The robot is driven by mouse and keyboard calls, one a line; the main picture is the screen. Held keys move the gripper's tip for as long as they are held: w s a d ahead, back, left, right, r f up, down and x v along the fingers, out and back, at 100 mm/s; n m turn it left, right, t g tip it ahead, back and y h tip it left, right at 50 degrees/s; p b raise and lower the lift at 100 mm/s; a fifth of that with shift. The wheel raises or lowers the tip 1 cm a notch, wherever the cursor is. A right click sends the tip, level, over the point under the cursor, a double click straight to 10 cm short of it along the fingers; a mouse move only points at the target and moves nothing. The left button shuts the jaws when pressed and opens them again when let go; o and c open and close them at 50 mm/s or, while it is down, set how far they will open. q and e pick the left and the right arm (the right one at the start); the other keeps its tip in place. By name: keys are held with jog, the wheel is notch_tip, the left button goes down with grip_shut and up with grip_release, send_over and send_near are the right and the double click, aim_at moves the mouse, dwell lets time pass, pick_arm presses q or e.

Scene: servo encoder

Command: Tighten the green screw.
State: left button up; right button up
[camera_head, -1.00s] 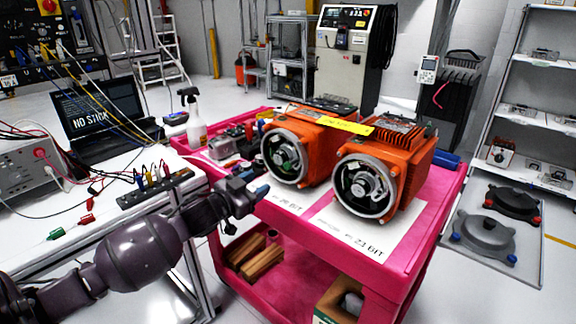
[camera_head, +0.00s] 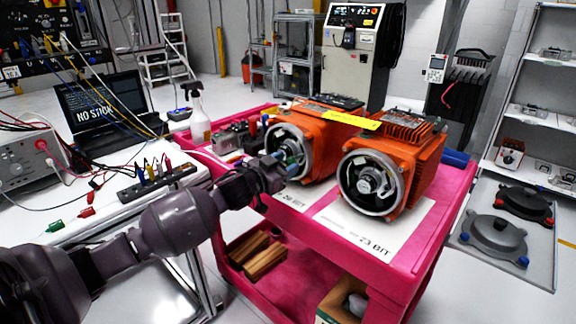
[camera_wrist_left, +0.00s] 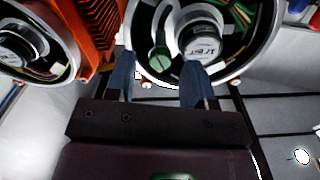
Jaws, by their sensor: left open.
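In the left wrist view the green screw (camera_wrist_left: 160,58) sits inside the round metal opening of a motor, left of a silver encoder hub (camera_wrist_left: 200,42). My left gripper (camera_wrist_left: 156,72) is open, its two blue fingers apart, with the screw showing between them near the tips. In the head view my left gripper (camera_head: 287,165) is at the front of the left orange motor (camera_head: 318,128) and hides part of its opening. The right orange motor (camera_head: 400,165) stands beside it with its encoder showing. My right gripper is not in view.
Both motors stand on a pink cart (camera_head: 425,240) with printed paper labels. A white spray bottle (camera_head: 198,118) and small parts are at the cart's left. A white bench (camera_head: 90,215) with a laptop (camera_head: 100,110) and cables lies left. The cart's front right is clear.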

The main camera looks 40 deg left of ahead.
pick_arm(q)
jog(key=shift+w, duration=0.45)
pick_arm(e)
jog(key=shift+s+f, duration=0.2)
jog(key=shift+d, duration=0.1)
pick_arm(q)
grip_shut()
jog(key=shift+r, duration=0.1)
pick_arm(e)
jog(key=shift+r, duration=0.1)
